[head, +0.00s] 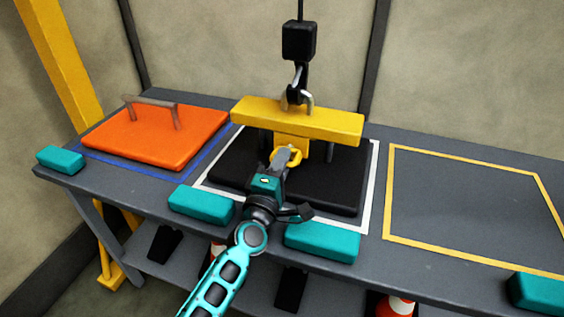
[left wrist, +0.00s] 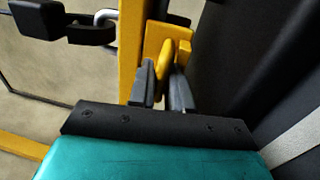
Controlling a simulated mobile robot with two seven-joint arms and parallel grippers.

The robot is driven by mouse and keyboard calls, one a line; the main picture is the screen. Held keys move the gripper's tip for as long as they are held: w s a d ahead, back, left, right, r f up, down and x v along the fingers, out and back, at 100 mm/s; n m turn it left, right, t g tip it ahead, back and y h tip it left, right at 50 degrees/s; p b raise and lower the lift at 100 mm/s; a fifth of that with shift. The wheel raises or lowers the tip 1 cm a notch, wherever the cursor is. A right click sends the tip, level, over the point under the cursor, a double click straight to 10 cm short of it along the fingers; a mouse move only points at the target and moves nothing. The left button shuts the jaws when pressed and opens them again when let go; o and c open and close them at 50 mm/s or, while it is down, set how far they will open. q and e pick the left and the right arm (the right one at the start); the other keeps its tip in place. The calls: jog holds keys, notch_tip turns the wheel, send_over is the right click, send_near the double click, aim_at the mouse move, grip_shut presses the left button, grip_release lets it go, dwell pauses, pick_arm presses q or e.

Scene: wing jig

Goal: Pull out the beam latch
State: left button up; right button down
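The yellow beam (head: 300,119) sits across the top of the black panel (head: 225,173) and hangs from a hook (head: 297,88). The beam latch is a yellow ring (head: 285,157) on the block at the beam's front face. My left gripper (head: 284,160) is at this ring. In the left wrist view its two grey fingers (left wrist: 165,85) stand close together on either side of the yellow latch ring (left wrist: 167,58) and appear shut on it. Part of the ring is hidden by the fingers. My right gripper is out of view.
An orange panel (head: 150,137) with a grey handle lies at the left of the table. Teal blocks (head: 201,204) (head: 322,242) line the front edge. A yellow-outlined area (head: 470,200) on the right is empty. A black hoist block (head: 299,41) hangs above the beam.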

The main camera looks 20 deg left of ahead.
pick_arm(q)
grip_shut()
